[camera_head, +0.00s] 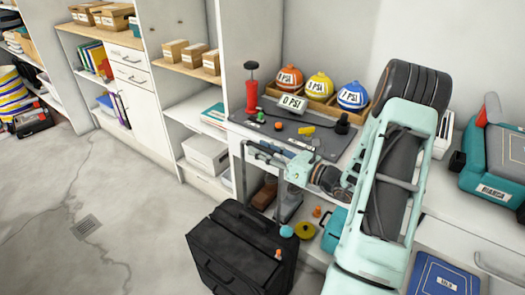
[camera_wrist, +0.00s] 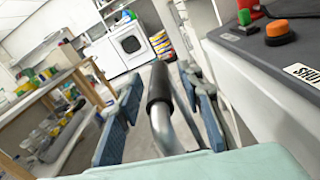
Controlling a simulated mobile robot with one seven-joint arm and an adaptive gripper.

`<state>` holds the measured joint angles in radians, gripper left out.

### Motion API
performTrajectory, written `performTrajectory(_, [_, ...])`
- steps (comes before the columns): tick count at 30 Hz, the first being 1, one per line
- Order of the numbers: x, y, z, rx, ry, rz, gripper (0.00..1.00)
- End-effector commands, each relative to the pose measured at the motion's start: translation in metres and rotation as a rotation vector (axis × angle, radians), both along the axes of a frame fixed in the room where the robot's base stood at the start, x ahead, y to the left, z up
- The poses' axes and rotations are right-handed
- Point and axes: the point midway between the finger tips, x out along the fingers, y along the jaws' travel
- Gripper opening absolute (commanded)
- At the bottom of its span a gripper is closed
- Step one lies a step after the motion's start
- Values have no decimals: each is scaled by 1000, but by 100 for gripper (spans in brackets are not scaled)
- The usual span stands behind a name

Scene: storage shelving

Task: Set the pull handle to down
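The pull handle (camera_wrist: 158,88) has a black grip and a bent grey metal tube in the wrist view. In the head view it rises on thin rods (camera_head: 243,178) from a black suitcase (camera_head: 232,250) standing on the floor. My gripper (camera_head: 263,157) reaches left from my pale green arm to the handle's top. In the wrist view my gripper (camera_wrist: 160,108) is open, with blue-grey fingers on either side of the handle. Gaps seem to show between fingers and handle; contact is unclear. Part of the handle's top is hidden by the gripper in the head view.
A workbench with a dark mat (camera_head: 315,142) stands close beside my gripper, holding a red pump (camera_head: 252,92) and several labelled balls. An orange button (camera_wrist: 280,32) is at the right in the wrist view. Open floor (camera_head: 130,225) lies left of the suitcase.

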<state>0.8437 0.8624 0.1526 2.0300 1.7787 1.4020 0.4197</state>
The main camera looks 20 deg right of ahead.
Motion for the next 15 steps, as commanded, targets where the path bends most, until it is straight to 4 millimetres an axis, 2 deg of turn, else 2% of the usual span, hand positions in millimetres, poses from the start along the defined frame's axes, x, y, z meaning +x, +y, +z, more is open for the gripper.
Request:
performTrajectory(6, [0,0,0,0,0,0,32])
performTrajectory(15, [0,0,0,0,0,0,0])
